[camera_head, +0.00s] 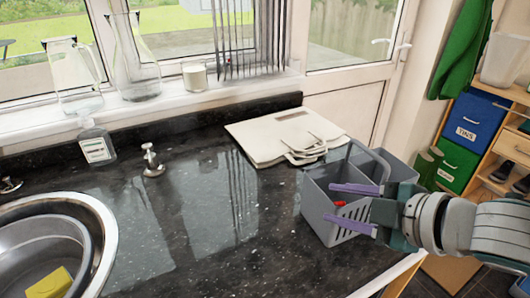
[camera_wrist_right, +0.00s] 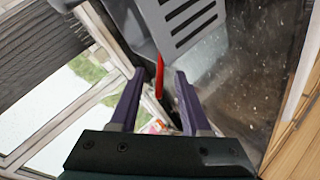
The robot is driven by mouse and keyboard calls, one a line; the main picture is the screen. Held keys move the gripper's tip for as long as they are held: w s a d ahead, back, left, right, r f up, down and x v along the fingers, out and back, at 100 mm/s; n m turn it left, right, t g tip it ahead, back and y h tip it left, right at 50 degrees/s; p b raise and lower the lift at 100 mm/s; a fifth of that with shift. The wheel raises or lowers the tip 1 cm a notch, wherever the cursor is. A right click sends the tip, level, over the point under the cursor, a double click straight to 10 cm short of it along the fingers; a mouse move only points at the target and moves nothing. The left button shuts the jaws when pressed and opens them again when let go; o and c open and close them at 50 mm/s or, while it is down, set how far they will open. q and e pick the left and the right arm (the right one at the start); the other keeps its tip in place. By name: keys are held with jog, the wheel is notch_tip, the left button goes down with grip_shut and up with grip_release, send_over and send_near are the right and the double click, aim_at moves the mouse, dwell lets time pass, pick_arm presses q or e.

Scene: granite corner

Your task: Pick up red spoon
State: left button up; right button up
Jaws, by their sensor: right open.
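In the right wrist view the red spoon (camera_wrist_right: 159,76) is a narrow red strip beside the grey slotted caddy (camera_wrist_right: 185,22). My right gripper (camera_head: 331,202) is open, reaching in from the right over the caddy. Its fingertips (camera_wrist_right: 159,73) lie either side of the red strip in the picture, with gaps on both sides. The rest of the spoon is hidden. My left gripper is out of view.
A sink (camera_head: 100,225) with a yellow sponge (camera_head: 48,285) and a tap (camera_head: 152,160) are at left. The dark countertop (camera_head: 220,210) between is clear.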

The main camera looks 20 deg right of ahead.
grip_shut()
dwell(0.4)
dwell(1.1)
